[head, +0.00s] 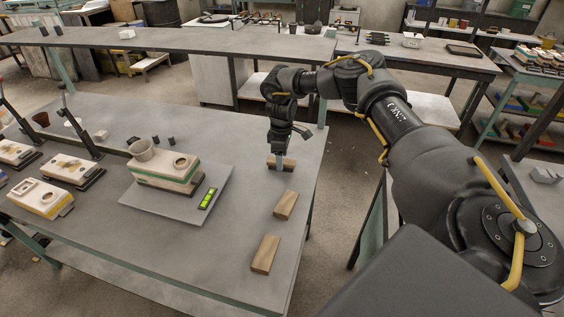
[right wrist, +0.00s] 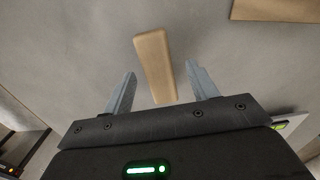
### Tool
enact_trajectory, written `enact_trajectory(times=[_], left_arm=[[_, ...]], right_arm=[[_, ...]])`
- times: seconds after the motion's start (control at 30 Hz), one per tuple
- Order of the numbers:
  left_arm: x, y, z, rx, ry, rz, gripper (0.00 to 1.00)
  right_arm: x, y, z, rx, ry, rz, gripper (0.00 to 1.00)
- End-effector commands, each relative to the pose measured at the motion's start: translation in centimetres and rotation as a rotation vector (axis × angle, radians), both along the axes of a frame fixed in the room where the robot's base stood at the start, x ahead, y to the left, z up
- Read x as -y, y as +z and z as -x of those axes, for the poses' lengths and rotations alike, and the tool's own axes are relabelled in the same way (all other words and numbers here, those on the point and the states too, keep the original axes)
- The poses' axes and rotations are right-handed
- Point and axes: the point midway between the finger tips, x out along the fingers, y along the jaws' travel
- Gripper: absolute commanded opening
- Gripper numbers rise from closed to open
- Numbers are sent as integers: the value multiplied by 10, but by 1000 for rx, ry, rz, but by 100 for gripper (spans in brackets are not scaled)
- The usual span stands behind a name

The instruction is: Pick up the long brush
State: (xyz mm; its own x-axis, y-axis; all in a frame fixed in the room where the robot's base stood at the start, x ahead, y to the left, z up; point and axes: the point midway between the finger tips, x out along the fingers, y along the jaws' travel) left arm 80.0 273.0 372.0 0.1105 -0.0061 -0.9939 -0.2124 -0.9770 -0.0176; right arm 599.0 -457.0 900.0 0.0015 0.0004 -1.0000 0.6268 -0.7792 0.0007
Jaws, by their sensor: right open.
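No bristles show, so I cannot tell for sure which thing is the long brush. A light wooden bar with rounded edges (head: 289,165) lies at the right side of the near table, under my right gripper (head: 280,163). In the right wrist view the bar (right wrist: 155,62) lies between the fingers of my right gripper (right wrist: 160,78), lengthwise away from the palm. The fingers are apart, with a gap on each side of the bar. They hide part of it in the head view. My left gripper is out of view.
Two more wooden blocks (head: 286,205) (head: 265,254) lie nearer along the table's right edge. Table between board and blocks is clear.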

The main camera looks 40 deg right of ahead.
Motion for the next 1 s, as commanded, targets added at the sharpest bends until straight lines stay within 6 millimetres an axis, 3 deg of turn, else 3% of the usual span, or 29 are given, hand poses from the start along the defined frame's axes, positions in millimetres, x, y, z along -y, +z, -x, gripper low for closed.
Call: enact_trajectory(times=[0.13, 0.37, 0.73, 1.0], left_arm=[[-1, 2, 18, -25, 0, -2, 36], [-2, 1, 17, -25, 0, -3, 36], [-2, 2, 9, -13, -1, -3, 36], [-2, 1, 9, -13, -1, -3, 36]], right_arm=[[0, -11, 0, 0, -1, 0, 58], [0, -13, 0, 0, -2, 0, 58], [0, -13, 0, 0, -2, 0, 10], [0, -12, 0, 1, -2, 0, 8]])
